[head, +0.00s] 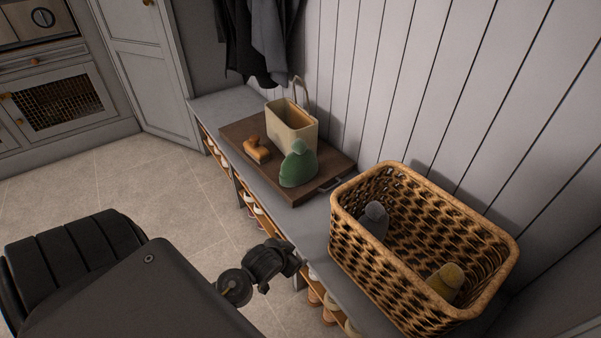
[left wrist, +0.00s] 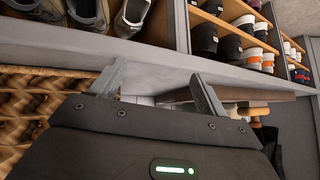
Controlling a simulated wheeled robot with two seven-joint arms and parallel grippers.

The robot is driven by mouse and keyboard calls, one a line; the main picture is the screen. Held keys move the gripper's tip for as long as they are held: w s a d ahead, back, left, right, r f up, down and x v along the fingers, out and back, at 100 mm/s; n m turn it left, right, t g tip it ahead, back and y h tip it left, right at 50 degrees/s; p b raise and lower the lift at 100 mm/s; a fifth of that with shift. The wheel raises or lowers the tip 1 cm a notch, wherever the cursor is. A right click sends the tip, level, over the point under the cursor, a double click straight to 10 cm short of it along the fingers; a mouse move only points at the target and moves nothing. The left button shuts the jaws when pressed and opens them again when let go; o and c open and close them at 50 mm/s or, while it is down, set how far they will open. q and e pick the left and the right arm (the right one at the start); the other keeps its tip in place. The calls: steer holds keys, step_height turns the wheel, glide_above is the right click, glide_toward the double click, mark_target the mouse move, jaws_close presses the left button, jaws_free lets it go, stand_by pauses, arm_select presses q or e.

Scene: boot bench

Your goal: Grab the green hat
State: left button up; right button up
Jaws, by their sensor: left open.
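The green hat (head: 298,165) stands upright on a dark wooden tray (head: 235,133) on the bench, in front of a beige bag (head: 291,123). My left gripper (head: 283,259) is in front of the bench edge, nearer to me than the hat and below it in the head view. In the left wrist view its two fingers (left wrist: 158,88) are apart with nothing between them, facing the bench's front edge. The hat does not show in the left wrist view. My right gripper is not in view.
A wicker basket (head: 345,235) holding a grey item (head: 375,219) and a yellowish item (head: 446,281) stands right of the tray. A brown brush-like object (head: 257,150) lies left of the hat. Shoe shelves (left wrist: 233,35) run under the bench (head: 312,222). Dark coats hang behind.

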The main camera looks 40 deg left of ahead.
arm_select(q)
steer(key=w+a+r+t+y, duration=0.2)
steer(key=w+a+r+t, duration=0.3)
steer(key=w+a+r, duration=0.35)
steer(key=n+t+y, duration=0.1)
steer(key=t, duration=0.3)
glide_toward(299, 146)
steer(key=a+f, duration=0.2)
steer(key=shift+d+r+b+x, duration=0.15)
steer(key=shift+b+x, duration=0.3)
steer(key=shift+x, duration=1.15)
steer(key=shift+d+r+b+x, duration=0.15)
steer(key=shift+b+x, duration=0.3)
steer(key=shift+x, duration=1.15)
steer(key=shift+w+f, duration=0.15)
steer(key=shift+w, duration=0.3)
steer(key=b+x, duration=0.1)
steer(key=x, duration=0.2)
steer(key=shift+w+f, duration=0.1)
steer(key=shift+w, duration=0.2)
steer(key=shift+w+a, duration=0.1)
steer(key=shift+w, duration=0.35)
steer(key=c, duration=1.3)
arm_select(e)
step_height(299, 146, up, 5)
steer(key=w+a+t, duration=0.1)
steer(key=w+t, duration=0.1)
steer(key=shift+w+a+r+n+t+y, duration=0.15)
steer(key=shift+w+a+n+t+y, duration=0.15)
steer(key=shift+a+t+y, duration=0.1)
